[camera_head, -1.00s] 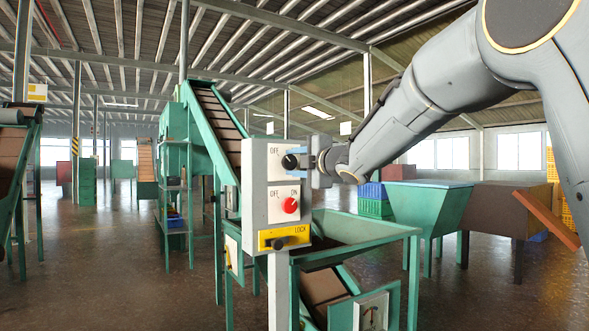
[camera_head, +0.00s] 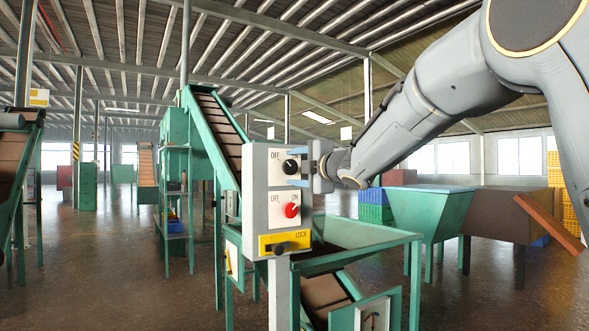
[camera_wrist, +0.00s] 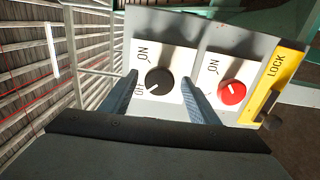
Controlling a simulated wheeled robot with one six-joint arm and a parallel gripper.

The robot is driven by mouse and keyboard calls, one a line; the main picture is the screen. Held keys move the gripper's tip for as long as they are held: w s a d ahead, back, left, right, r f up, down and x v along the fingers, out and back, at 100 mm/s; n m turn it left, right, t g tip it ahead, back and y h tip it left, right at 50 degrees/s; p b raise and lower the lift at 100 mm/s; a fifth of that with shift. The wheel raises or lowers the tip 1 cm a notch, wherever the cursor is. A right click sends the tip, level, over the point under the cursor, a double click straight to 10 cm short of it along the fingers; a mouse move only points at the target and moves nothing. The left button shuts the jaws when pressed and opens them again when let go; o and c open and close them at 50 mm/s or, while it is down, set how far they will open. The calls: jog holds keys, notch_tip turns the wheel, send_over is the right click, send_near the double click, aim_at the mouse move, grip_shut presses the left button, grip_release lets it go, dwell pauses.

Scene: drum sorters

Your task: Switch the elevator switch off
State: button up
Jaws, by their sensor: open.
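A grey control box (camera_head: 248,210) stands on a post in front of a green conveyor. Its upper plate has a black knob (camera_head: 290,166) with OFF and ON labels. In the wrist view the white mark on the black knob (camera_wrist: 158,80) points to the lower left, towards OFF. Below it sits a red knob (camera_head: 291,210), its mark towards ON. A yellow LOCK plate (camera_head: 268,244) is at the bottom. No label shows which knob is for the elevator. My gripper (camera_head: 296,168) is open, its blue fingers on either side of the black knob, apart from it.
A green inclined conveyor (camera_head: 214,115) rises behind the box. A green hopper frame (camera_head: 350,257) stands close below and to the right. A green bin (camera_head: 428,212) and brown boxes are further right.

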jog(key=v, duration=0.7)
jog(key=shift+s+b, duration=0.2)
jog(key=shift+b, duration=0.15)
jog(key=shift+d, duration=0.15)
jog(key=s+d+f+m+g+h+p, duration=0.1)
jog(key=s+d+f+m+g+h, duration=0.15)
jog(key=d+f+m, duration=0.4)
jog(key=s+d+f+m+g+h+p, duration=0.1)
jog(key=s+d+f+m+h+p, duration=0.2)
jog(key=f, duration=0.7)
jog(key=s+d+f+m+g+h, duration=0.1)
jog(key=s+d+f+m+h, duration=0.25)
jog(key=d+f+m, duration=0.35)
jog(key=s+f+m+g+p, duration=0.1)
jog(key=s+f+m+g, duration=0.2)
jog(key=s, duration=0.7)
jog(key=s+d+f+m+g+p, duration=0.1)
jog(key=s+f+g, duration=0.3)
jog(key=s+f, duration=0.4)
jog(key=s+d+f+m+g+h+p, duration=0.1)
jog(key=s+f+m+g, duration=0.2)
jog(key=s+f, duration=0.3)
jog(key=s+m, duration=0.1)
jog(key=s, duration=0.4)
jog(key=shift+s+f+m, duration=0.2)
jog(key=shift+s+m, duration=0.15)
jog(key=shift+s, duration=0.05)
